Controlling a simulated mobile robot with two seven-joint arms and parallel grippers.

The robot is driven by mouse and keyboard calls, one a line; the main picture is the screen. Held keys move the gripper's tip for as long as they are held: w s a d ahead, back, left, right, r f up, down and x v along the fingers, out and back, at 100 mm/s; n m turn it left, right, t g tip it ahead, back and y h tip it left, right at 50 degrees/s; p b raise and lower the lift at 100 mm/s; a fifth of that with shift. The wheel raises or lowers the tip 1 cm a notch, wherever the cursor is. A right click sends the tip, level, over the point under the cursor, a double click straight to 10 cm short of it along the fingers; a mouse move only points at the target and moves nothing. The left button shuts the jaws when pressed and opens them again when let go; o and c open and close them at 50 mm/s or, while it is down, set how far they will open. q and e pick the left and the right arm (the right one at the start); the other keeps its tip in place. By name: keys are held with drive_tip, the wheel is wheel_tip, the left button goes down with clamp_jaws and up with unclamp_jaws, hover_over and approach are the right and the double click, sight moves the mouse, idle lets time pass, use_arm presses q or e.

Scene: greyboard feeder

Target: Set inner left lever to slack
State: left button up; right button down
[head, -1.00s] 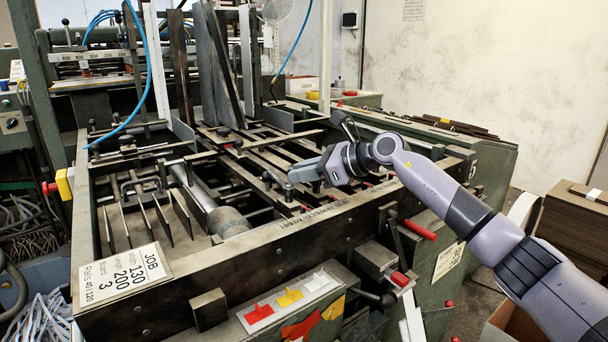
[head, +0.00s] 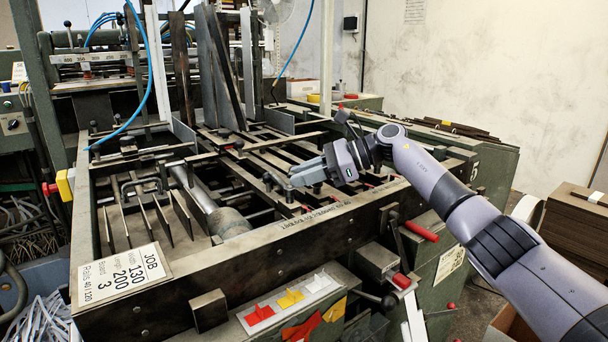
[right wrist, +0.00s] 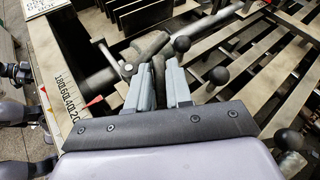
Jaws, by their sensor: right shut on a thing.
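My right gripper (head: 294,178) reaches in from the right over the near part of the feeder frame. In the right wrist view its fingertips (right wrist: 165,64) are close together, shut on a lever that they mostly hide. A black ball knob (right wrist: 182,44) shows just beyond the fingertips. A second knob (right wrist: 219,75) stands to the right of them, apart. In the head view a dark lever knob (head: 268,177) shows left of the fingertips. I cannot tell which lever is the inner left one, or its setting. My left gripper is not in view.
The feeder's front beam (head: 250,246) runs below my right gripper. A job card (head: 124,274) lies at its left end. A grey cylinder (head: 228,223) lies inside the frame. In the right wrist view, a numbered scale (right wrist: 65,98) and another knob (right wrist: 288,140) flank the gripper.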

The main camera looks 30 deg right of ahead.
drive_tip(key=shift+f, duration=0.15)
drive_tip(key=c, duration=1.1)
unclamp_jaws()
drive_tip(key=shift+m+t, duration=0.3)
drive_tip(key=shift+m, duration=0.1)
